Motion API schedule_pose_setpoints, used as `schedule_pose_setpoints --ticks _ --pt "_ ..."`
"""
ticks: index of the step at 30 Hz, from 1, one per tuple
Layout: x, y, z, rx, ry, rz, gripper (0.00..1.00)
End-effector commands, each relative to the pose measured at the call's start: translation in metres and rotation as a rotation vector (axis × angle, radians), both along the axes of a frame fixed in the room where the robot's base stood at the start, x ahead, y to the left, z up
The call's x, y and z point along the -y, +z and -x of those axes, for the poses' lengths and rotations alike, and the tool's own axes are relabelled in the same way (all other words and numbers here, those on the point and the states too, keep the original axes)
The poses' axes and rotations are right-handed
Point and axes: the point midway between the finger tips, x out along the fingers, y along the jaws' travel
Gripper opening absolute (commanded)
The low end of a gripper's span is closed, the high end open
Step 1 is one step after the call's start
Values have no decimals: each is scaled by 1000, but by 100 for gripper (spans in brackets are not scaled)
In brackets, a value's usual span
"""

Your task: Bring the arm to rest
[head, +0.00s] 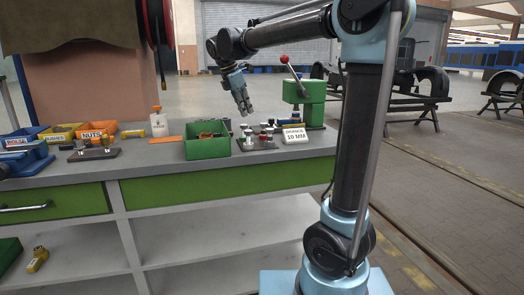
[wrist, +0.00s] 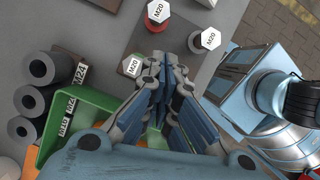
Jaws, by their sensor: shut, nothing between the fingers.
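My gripper (head: 243,103) hangs above the workbench (head: 330,142), fingers pointing down, near the green bin and the dark plate. It is shut and empty. In the wrist view my gripper (wrist: 162,72) shows with its fingers together, above the grey bench top. My arm reaches up from the right and bends across to the left over the bench.
A green bin (head: 207,149), a dark plate (head: 257,146) with several bolts, a white sign (head: 295,135) and a green lever press (head: 312,100) stand below and beside my gripper. M20 bolt heads (wrist: 158,12) show close by. Coloured bins (head: 97,132) stand at left.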

Motion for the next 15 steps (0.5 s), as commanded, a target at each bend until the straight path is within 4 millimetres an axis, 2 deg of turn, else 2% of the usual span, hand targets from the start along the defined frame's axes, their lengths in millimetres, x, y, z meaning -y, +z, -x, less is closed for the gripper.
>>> schedule_pose_setpoints --ticks 2,8,15 --pt "2 0 1 1 -6 -2 0" --pt "33 -9 9 21 -115 -39 0" --pt "67 -20 28 54 -257 -88 0"
